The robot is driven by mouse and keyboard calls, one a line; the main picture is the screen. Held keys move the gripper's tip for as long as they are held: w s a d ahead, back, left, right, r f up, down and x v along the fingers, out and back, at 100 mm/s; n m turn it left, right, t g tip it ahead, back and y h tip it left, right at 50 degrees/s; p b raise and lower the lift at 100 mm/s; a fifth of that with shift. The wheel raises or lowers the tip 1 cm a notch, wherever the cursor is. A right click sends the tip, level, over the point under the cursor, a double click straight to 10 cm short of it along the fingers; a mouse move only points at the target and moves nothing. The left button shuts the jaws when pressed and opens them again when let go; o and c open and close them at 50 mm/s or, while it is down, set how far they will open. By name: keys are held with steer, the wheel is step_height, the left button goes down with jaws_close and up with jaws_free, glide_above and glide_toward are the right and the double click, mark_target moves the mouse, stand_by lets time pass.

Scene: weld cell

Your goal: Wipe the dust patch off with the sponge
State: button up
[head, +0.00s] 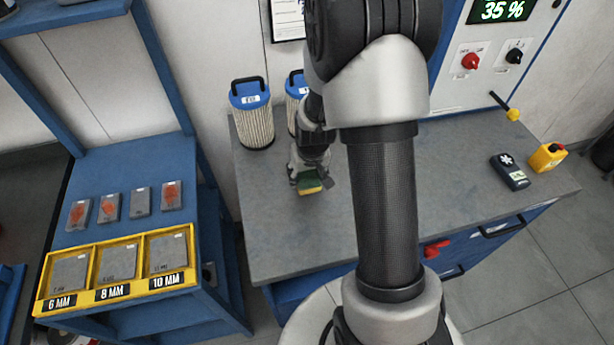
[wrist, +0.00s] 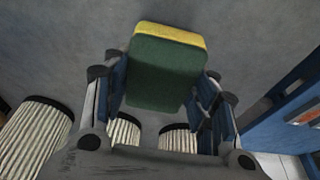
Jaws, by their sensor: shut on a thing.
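The sponge (head: 311,188) is green and yellow. My gripper (head: 308,176) is shut on it over the left part of the grey workbench (head: 285,235). In the wrist view the sponge (wrist: 166,72) sits between the two fingers of my gripper (wrist: 163,88), its green face toward the camera and a yellow edge at the far side. I cannot tell whether the sponge touches the bench top. I cannot make out a distinct dust patch in either view; my arm hides part of the bench in the head view.
Pleated filters with blue tops (head: 252,112) stand on the bench just behind and left of my gripper. A dark handheld meter (head: 510,171) and a yellow container (head: 547,157) are at the right. A blue stand with a yellow plate tray (head: 117,236) is left.

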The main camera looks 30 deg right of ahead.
steer(key=shift+w+d+r+p, duration=0.1)
steer(key=shift+w+r+p, duration=0.15)
steer(key=shift+r+p, duration=0.45)
steer(key=shift+w+p+v, duration=0.15)
steer(key=shift+p+v, duration=0.25)
steer(key=shift+v, duration=0.4)
steer(key=shift+w+p+v, duration=0.2)
steer(key=shift+p+v, duration=0.15)
steer(key=shift+v, duration=0.4)
